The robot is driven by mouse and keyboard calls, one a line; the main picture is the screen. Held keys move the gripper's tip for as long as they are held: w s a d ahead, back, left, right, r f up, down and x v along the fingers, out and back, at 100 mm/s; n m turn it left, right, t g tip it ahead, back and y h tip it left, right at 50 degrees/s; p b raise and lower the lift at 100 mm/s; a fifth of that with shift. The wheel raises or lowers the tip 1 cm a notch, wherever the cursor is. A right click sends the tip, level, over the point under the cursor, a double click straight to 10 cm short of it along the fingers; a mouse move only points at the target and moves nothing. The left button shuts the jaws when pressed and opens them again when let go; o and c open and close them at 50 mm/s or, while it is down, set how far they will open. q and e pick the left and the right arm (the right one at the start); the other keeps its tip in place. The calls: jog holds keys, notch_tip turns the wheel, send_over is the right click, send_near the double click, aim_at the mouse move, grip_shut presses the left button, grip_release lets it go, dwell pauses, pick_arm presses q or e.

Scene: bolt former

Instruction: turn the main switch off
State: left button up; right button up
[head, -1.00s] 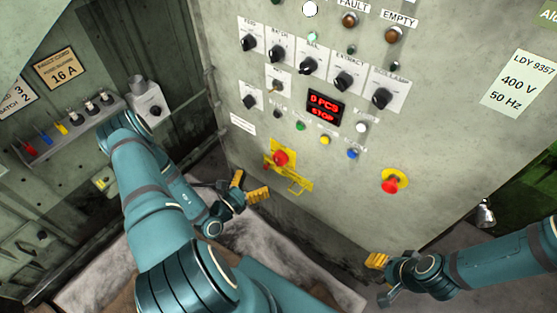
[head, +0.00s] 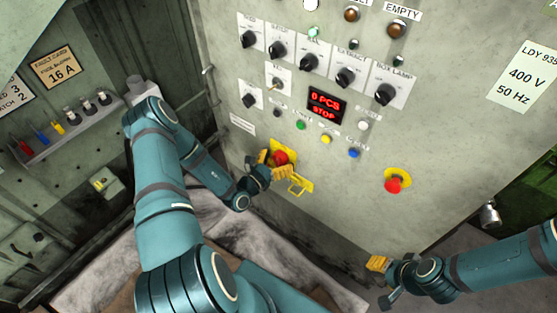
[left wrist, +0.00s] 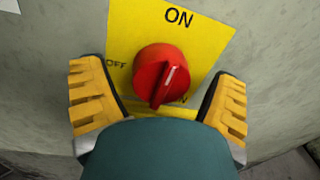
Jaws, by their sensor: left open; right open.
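The main switch is a red rotary knob (left wrist: 161,77) on a yellow plate (left wrist: 130,22) marked ON at the top and OFF at the left. Its white mark points up and slightly right, toward ON. In the head view the red knob (head: 280,158) sits low on the panel. My left gripper (head: 272,166) is at the knob, its yellow fingers open on either side. In the left wrist view the left gripper (left wrist: 158,105) straddles the knob with gaps on both sides. My right gripper (head: 378,276) is open and empty, low in front of the panel.
A red mushroom button (head: 393,185) on a yellow disc sits to the right on the panel. Above are black rotary knobs, a red-lit display (head: 325,104) and small coloured buttons. A fuse shelf (head: 80,125) is at the left.

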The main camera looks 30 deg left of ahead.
pick_arm(q)
jog(key=c, duration=1.3)
jog(key=shift+o, duration=0.2)
jog(key=shift+n, duration=0.4)
jog(key=n+p, duration=0.1)
jog(key=n, duration=0.1)
jog(key=shift+n+p, duration=0.3)
jog(key=shift+n, duration=0.1)
jog(key=n, duration=0.3)
jog(key=n+p, duration=0.1)
jog(key=n, duration=0.1)
jog(key=shift+n+t+y+p, duration=0.3)
jog(key=shift+n, duration=0.1)
jog(key=n, duration=0.4)
jog(key=shift+s+f+n+p, duration=0.1)
jog(key=shift+n+p, duration=0.2)
jog(key=shift+p, duration=0.1)
jog(key=shift+d+n+y, duration=0.1)
jog(key=shift+n+y, duration=0.2)
jog(key=shift+n, duration=2.1)
